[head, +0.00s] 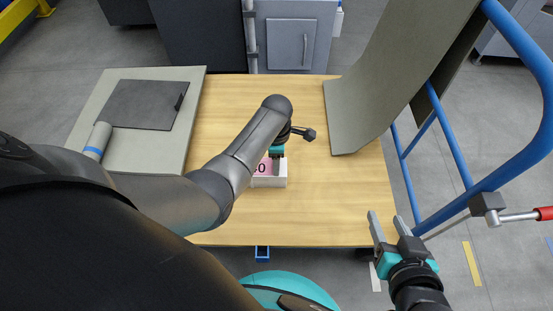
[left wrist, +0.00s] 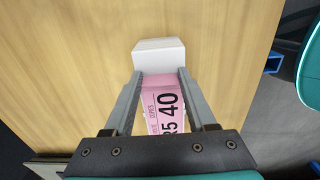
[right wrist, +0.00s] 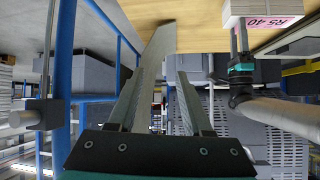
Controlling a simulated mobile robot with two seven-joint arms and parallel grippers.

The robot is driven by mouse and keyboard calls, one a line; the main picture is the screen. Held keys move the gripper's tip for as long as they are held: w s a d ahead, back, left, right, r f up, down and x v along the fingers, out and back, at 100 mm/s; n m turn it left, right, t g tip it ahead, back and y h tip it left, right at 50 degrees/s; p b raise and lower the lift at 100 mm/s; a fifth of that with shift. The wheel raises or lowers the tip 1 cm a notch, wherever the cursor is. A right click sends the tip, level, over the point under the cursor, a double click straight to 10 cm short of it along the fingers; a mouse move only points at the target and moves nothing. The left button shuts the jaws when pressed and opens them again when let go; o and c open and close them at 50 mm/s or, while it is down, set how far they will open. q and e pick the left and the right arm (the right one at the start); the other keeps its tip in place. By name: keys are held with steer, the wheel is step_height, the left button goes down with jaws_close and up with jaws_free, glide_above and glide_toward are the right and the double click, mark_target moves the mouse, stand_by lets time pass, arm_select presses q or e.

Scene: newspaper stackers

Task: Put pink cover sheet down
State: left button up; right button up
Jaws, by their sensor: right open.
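The pink cover sheet (head: 263,167), printed with "40", lies on a small white stack (head: 269,182) on the wooden table (head: 325,205). In the left wrist view the sheet (left wrist: 163,112) reads "R5 40" and shows between the finger bars, with the white end of the stack (left wrist: 159,54) beyond. My left gripper (head: 276,164) is right over the stack, its fingers apart; contact with sheet or stack is unclear. The sheet also shows in the right wrist view (right wrist: 271,23). My right gripper (head: 385,228) is open and empty, off the table's front right corner.
A grey-green board (head: 193,100) with a dark panel (head: 143,104) lies at the table's left. A curved grey chute (head: 385,75) overhangs the right side, beside a blue tubular rail (head: 520,165). The table's right front is clear.

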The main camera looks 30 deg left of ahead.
arm_select(q)
steer(key=o, duration=0.4)
steer(key=shift+r, duration=0.1)
